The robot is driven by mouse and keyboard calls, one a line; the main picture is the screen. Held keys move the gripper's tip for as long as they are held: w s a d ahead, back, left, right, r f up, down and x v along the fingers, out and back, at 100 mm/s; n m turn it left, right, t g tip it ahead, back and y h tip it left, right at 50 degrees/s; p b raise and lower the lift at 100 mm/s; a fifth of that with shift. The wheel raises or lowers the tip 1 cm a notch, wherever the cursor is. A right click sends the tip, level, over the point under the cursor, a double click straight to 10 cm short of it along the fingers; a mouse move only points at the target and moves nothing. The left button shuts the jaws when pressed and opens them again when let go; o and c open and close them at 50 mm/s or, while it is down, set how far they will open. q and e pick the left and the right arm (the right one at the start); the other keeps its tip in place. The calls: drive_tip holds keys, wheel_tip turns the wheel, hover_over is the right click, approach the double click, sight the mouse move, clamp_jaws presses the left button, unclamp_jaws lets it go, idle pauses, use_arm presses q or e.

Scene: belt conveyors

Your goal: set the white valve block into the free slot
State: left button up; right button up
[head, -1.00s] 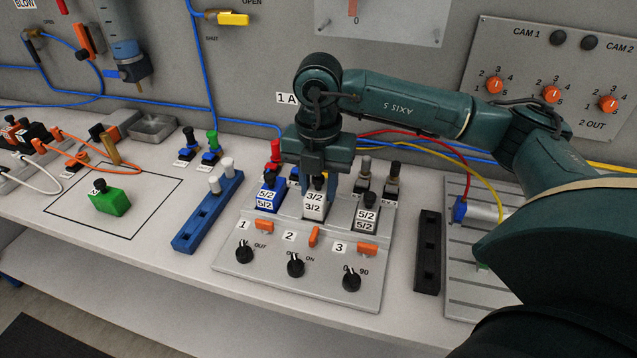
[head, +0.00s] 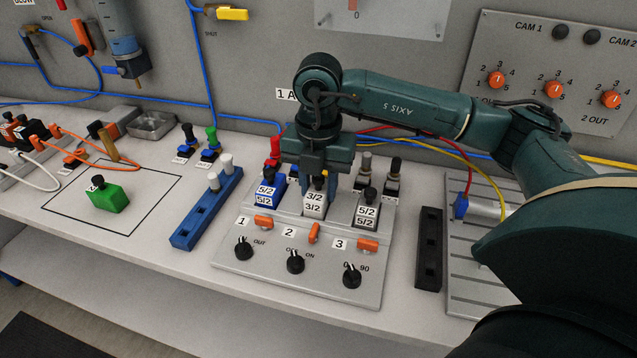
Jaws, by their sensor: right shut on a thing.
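The white valve block (head: 314,206), labelled 3/2, is upright at the middle position of the grey valve panel (head: 235,276), above the label 2. My right gripper (head: 315,186) points down over it and is shut on its top. Whether the block's base is fully down in the slot is hidden. A blue valve block (head: 266,195) labelled 5/2 stands to its left, and a grey-white 5/2 block (head: 367,212) stands to its right. My left gripper is not in view.
Orange levers and black knobs (head: 295,262) line the panel front. A blue rack (head: 207,210) with white plugs stands left, a black rack (head: 429,250) right. A green block (head: 108,198) lies in a marked square. Red, yellow and blue hoses run behind my arm.

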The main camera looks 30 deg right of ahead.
drive_tip(key=shift+f, duration=0.15)
drive_tip(key=shift+f+b, duration=0.25)
drive_tip(key=shift+b, duration=0.15)
drive_tip(key=o, duration=1.7)
drive_tip(key=shift+c, duration=0.2)
drive_tip(key=shift+r, duration=0.15)
drive_tip(key=shift+r+p, duration=2.55)
drive_tip(key=shift+r, duration=0.9)
drive_tip(key=shift+f, duration=0.1)
